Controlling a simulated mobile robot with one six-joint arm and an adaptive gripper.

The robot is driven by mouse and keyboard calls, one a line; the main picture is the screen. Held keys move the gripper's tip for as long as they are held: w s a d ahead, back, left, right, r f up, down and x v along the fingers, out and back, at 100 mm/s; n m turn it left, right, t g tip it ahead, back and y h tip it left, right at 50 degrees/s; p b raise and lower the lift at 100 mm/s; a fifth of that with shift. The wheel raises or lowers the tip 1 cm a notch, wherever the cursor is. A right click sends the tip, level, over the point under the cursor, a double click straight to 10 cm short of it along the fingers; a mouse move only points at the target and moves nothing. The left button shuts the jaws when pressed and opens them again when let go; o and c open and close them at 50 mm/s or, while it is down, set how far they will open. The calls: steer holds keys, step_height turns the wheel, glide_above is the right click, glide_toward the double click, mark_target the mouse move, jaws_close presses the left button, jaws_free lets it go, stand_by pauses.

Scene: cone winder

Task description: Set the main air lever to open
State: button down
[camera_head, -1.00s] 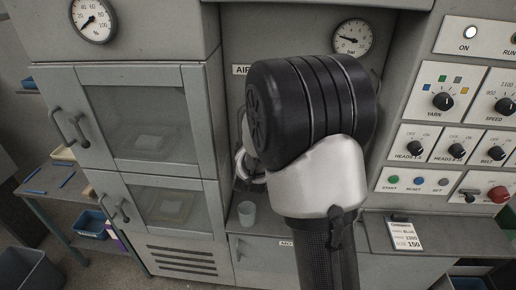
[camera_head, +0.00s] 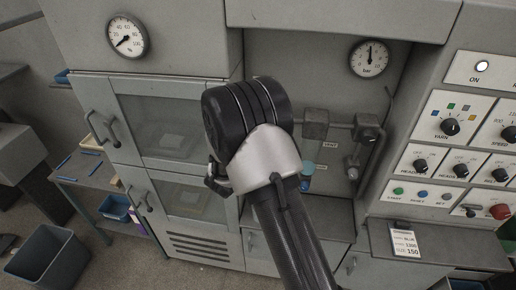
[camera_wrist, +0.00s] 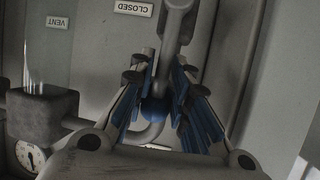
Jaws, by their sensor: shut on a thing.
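The main air lever (camera_wrist: 173,40) shows in the wrist view as a grey bar coming down from the top between my fingers. A round blue end (camera_wrist: 153,112) sits between the finger pads. My gripper (camera_wrist: 165,82) is shut on the lever. A CLOSED label (camera_wrist: 133,8), upside down in this view, is on the panel beside the lever.
A filter unit (camera_head: 315,125) with a VENT label (camera_head: 330,146) and a valve fitting (camera_head: 368,130) stand right of my arm. The control panel (camera_head: 455,150) is farther right. Cabinet doors (camera_head: 165,130) with protruding handles are at the left; a bin (camera_head: 45,255) stands on the floor.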

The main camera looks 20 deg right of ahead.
steer(key=shift+a, duration=0.1)
stand_by(0.3)
steer(key=c, duration=1.9)
jaws_free()
steer(key=shift+o, duration=1.2)
steer(key=shift+s+a+r, duration=0.1)
steer(key=shift+s, duration=0.05)
steer(key=o, duration=0.3)
steer(key=shift+o, duration=0.2)
steer(key=v, duration=1.2)
